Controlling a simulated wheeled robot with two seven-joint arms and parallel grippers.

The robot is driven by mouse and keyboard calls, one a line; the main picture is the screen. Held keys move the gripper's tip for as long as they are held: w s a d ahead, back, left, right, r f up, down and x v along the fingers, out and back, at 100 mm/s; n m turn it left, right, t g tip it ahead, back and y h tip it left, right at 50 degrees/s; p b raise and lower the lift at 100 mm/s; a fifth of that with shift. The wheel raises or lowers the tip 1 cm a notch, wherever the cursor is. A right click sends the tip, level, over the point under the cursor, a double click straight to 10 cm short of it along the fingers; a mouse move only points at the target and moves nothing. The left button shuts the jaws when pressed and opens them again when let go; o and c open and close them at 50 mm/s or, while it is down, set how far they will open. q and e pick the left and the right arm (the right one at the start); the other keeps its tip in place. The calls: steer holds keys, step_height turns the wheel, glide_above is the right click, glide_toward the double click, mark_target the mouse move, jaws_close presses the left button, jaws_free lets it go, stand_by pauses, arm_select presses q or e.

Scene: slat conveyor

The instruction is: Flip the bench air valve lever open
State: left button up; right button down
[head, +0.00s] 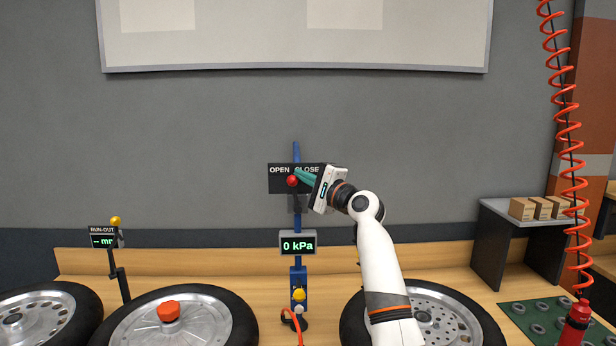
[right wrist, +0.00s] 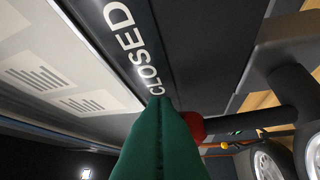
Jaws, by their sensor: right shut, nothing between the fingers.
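The bench air valve has a dark plate (head: 279,187) marked OPEN on the left and CLOSED on the right, on a blue post (head: 297,151). The lever's red knob (head: 292,181) shows in front of the plate, near its middle. My right gripper (head: 299,173) is shut and empty, its teal fingertips just above and right of the knob. In the right wrist view the shut fingers (right wrist: 165,110) partly cover the red knob (right wrist: 192,125), and the word CLOSED lies beyond them. Whether they touch the knob I cannot tell. My left gripper is out of view.
A gauge (head: 298,243) below the plate reads 0 kPa. Wheels (head: 180,318) lie on the wooden bench, and a run-out gauge stand (head: 104,237) is at the left. A red coiled hose (head: 567,130) hangs at the right, near a shelf with boxes (head: 540,208).

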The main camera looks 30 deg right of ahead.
mark_target(292, 178)
steer(key=shift+w+a+r, duration=0.1)
steer(key=shift+w+a, duration=0.2)
steer(key=shift+a, duration=0.2)
steer(key=shift+w+a, duration=0.3)
steer(key=shift+a, duration=0.2)
steer(key=shift+w+a+p, duration=0.15)
steer(key=shift+a+p, duration=0.1)
steer(key=shift+p, duration=0.1)
steer(key=shift+w+a, duration=0.15)
steer(key=shift+a, duration=0.05)
stand_by(0.6)
